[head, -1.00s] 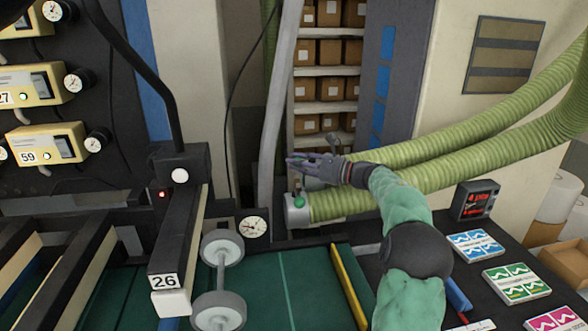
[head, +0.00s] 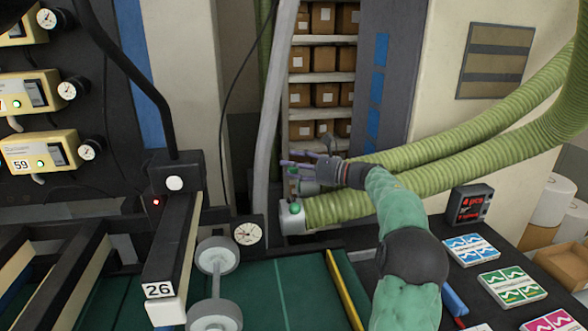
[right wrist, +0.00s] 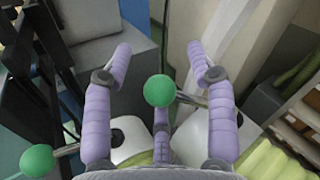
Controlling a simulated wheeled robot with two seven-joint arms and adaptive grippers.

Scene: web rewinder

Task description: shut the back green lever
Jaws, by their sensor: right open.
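The back green lever (right wrist: 158,90) has a round green knob and a thin metal rod. In the right wrist view its knob sits between the spread purple fingers of my right gripper (right wrist: 161,62), which do not visibly grip it. In the head view its knob (head: 293,171) shows small beside the fingers of my right gripper (head: 304,160), partly hidden by the hand. The front green lever (right wrist: 37,158) is at lower left in the wrist view, outside the fingers. In the head view its knob (head: 295,207) stands on the near hose fitting. My left gripper is out of view.
Two ribbed green hoses (head: 430,186) run right from the fittings, behind my right arm. A grey pipe (head: 272,110) stands left of the hand. A dial gauge (head: 248,233) and a shelf of boxes (head: 322,75) are nearby. A black table with coloured cards (head: 472,249) lies right.

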